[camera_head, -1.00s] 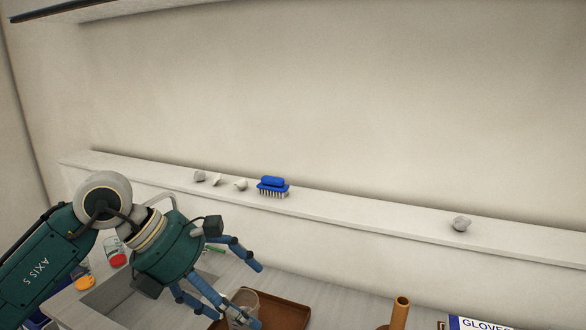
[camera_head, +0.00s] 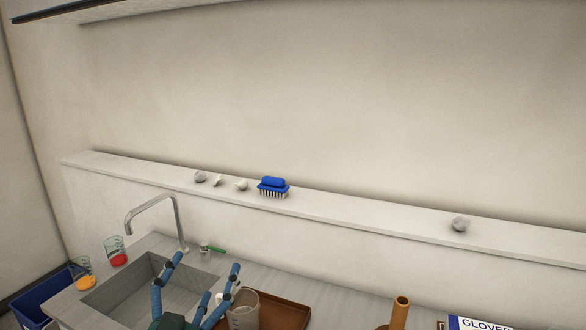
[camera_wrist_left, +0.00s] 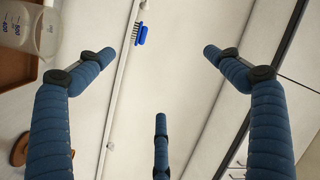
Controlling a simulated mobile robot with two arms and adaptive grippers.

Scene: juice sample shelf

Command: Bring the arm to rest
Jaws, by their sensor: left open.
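My left gripper (camera_head: 205,262) is at the bottom of the head view, in front of the sink. Its blue fingers point up and are spread apart, with nothing between them. In the left wrist view the fingers of the left gripper (camera_wrist_left: 168,62) are also wide apart and empty, with wall and ledge behind them. Most of my left arm is below the head view's edge. My right gripper is not in view.
A clear beaker (camera_head: 243,312) stands on a brown tray (camera_head: 287,313) just right of my fingers. The sink (camera_head: 120,296) and faucet (camera_head: 155,201) lie behind and left. Beakers with red (camera_head: 117,252) and orange (camera_head: 85,276) liquid stand left. A blue brush (camera_head: 273,185) sits on the ledge.

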